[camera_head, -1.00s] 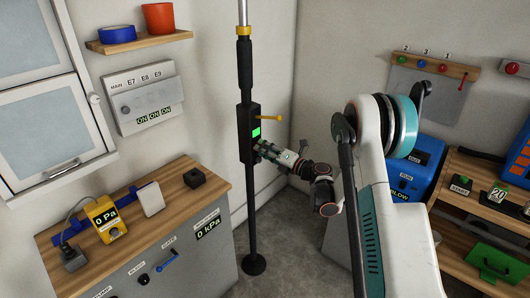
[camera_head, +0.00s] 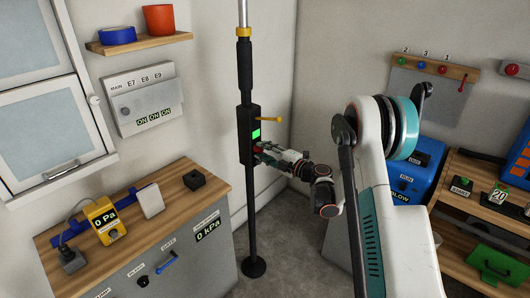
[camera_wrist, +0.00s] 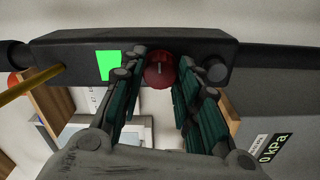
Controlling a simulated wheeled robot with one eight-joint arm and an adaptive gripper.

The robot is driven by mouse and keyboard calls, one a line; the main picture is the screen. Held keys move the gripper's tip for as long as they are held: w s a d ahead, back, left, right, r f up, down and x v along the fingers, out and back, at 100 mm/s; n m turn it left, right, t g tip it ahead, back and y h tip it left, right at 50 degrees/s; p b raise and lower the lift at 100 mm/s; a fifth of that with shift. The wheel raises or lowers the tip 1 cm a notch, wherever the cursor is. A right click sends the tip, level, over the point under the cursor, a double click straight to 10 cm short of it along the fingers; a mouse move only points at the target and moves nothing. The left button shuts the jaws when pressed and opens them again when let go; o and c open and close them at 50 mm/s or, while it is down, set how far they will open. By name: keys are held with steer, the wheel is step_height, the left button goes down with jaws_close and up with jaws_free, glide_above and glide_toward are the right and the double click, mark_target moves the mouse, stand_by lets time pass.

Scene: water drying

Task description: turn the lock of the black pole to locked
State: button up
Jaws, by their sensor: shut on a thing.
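The black pole (camera_head: 251,210) stands upright on a round foot, with a black box (camera_head: 246,120) at mid-height. The box carries a lit green panel (camera_head: 256,133) and a yellow bar (camera_head: 268,119) sticking out. In the wrist view the box (camera_wrist: 75,47) lies across the top, with its green panel (camera_wrist: 109,65) left of a round red knob (camera_wrist: 159,73). The knob has a short pale mark, roughly upright in that picture. My gripper (camera_head: 262,152) is at the box below the green panel. Its fingers (camera_wrist: 158,78) are shut on the knob from both sides.
A wooden-topped cabinet (camera_head: 130,215) with a yellow gauge (camera_head: 104,218) stands left of the pole. A wall shelf (camera_head: 135,42) and a grey switch panel (camera_head: 142,98) are behind it. Blue and wooden units stand right of my arm.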

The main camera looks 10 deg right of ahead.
steer(key=shift+m, duration=0.3)
steer(key=o, duration=1.1)
steer(key=v, duration=1.2)
